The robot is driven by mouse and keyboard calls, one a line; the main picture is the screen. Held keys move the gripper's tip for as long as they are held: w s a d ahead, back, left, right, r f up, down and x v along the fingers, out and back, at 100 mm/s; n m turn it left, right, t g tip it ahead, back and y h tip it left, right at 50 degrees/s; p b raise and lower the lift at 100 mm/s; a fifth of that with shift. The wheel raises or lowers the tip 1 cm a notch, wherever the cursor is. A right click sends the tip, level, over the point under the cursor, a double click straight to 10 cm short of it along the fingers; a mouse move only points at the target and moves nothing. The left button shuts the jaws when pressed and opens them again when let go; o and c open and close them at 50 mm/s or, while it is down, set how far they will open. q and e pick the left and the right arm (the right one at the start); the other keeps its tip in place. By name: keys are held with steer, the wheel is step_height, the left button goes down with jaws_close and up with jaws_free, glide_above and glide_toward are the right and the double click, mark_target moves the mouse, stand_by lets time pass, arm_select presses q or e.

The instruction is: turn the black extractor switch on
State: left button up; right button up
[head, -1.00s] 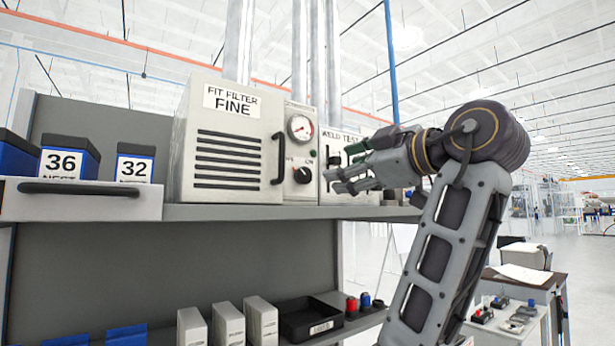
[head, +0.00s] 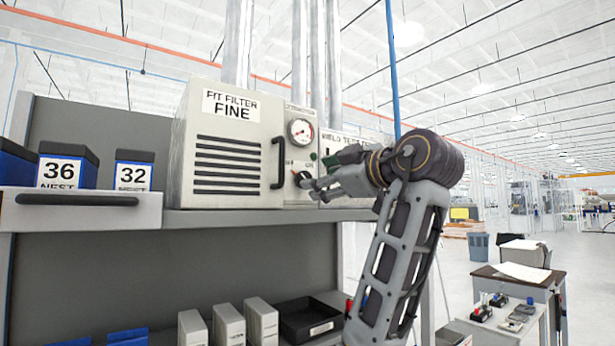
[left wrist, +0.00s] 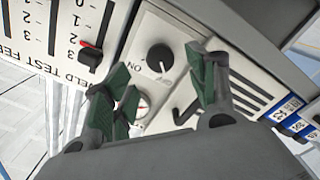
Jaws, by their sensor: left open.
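The black extractor switch (head: 303,179) is a round knob on the cream extractor panel, below the gauge (head: 300,131). My left gripper (head: 314,186) is at the panel, its fingertips close to the knob and partly covering it. In the left wrist view the knob (left wrist: 160,58) shows upside down with a small light mark, and the word ON is printed beside it. The open green-padded fingers (left wrist: 160,78) stand on either side of the knob, with nothing between them. I cannot tell whether they touch the panel. My right gripper is not in view.
A black handle (head: 279,161) projects left of the knob on the fit filter box (head: 228,150). The weld test box (head: 345,138) is on the right, with a red-marked slider (left wrist: 90,53). The shelf edge (head: 250,216) runs below.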

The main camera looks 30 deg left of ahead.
arm_select(q)
steer(key=p+x, duration=0.1)
steer(key=x, duration=0.5)
steer(key=shift+a+p, duration=0.2)
steer(key=shift+p, duration=0.15)
steer(key=c, duration=1)
steer(key=shift+c, duration=0.2)
